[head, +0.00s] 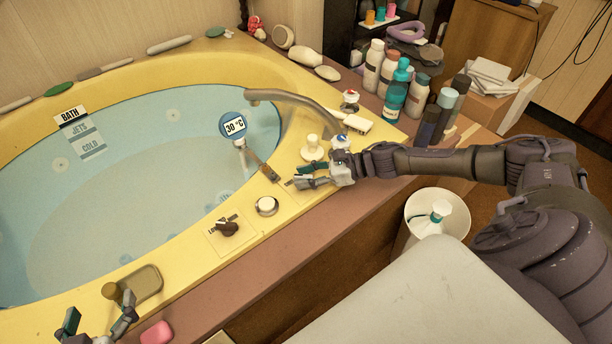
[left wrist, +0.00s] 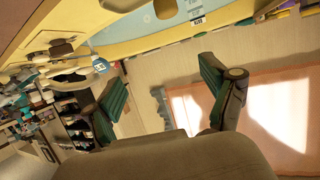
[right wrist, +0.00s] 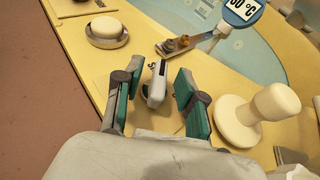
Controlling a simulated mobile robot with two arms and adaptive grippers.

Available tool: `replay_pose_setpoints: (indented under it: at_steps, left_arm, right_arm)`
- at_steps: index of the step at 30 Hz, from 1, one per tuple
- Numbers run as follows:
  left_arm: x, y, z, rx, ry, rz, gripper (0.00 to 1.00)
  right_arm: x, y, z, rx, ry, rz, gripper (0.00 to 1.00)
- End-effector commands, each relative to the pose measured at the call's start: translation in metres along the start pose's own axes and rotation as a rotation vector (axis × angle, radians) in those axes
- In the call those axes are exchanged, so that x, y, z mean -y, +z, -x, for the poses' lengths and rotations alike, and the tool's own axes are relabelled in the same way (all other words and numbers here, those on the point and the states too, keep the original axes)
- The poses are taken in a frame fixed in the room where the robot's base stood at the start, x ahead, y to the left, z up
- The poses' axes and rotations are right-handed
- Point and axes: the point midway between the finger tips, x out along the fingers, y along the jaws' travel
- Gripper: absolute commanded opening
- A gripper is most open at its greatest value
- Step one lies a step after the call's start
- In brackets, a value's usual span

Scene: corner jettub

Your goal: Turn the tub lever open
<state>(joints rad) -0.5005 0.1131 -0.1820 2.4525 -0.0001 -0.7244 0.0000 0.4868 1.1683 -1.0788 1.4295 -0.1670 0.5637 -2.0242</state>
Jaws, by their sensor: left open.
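A small pale lever with a dark slot (right wrist: 157,84) stands on the yellow tub deck in the right wrist view. My right gripper (right wrist: 152,88) is open, with one finger on each side of this lever; a small gap shows on both sides, and contact is not clear. In the head view my right gripper (head: 298,177) is low over the deck and hides most of the lever. My left gripper (head: 97,318) is open and empty at the bottom left, near the soap dish; its open fingers also show in the left wrist view (left wrist: 162,80).
The spout (head: 295,103), a cream knob (head: 312,147) and the 30 °C display (head: 233,125) stand close to my right gripper. A round button (head: 267,205) and a dark knob (head: 227,228) are on the deck. Bottles (head: 397,90) crowd the right ledge.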

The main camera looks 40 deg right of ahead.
Motion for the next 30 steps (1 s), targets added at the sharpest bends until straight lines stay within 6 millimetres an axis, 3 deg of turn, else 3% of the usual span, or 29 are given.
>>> replay_pose_setpoints:
  at_steps: [5, 12, 24, 30]
  left_arm:
    - [0.0, 0.0, 0.0, 0.0, 0.0, 0.0, 0.84]
    - [0.0, 0.0, 0.0, 0.001, 0.0, 0.0, 0.84]
    - [0.0, 0.002, 0.001, 0.02, 0.0, 0.0, 0.84]
    - [0.004, 0.026, 0.009, 0.156, -0.009, 0.001, 0.84]
  right_arm:
    - [0.0, 0.0, 0.0, 0.0, 0.0, 0.0, 0.4]
    - [0.0, 0.0, 0.0, 0.0, 0.0, 0.0, 0.01]
    - [-0.001, 0.0, 0.001, -0.001, -0.026, -0.013, 0.0]
    - [-0.004, 0.0, 0.001, -0.002, -0.113, -0.054, 0.0]
